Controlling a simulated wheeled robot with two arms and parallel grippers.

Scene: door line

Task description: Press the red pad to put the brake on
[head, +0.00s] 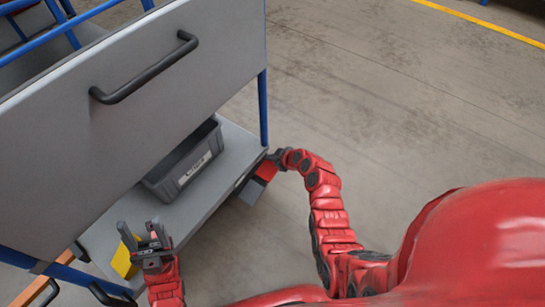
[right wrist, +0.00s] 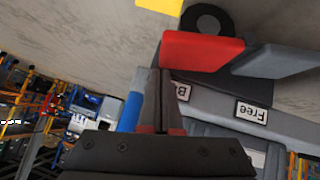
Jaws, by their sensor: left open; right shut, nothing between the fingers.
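The red pad (head: 266,170) sticks out from the lower corner of the grey cart, beside a grey pad (head: 250,192). In the right wrist view the red pad (right wrist: 200,50) is next to a label partly hidden, starting with "B"; the grey pad (right wrist: 275,62) is by a label reading "Free". My right gripper (head: 274,157) is shut and empty, right at the red pad; its fingertips (right wrist: 160,75) show close to the pad's edge. I cannot tell whether they touch it. My left gripper (head: 142,232) is open and empty, near the shelf's front end.
The cart's grey panel (head: 150,90) carries a black handle (head: 145,68). A grey bin (head: 185,165) stands on the lower shelf (head: 218,178). A yellow object (head: 124,262) is beside my left gripper. A caster wheel (right wrist: 207,20) is behind the red pad. Floor on the right is clear.

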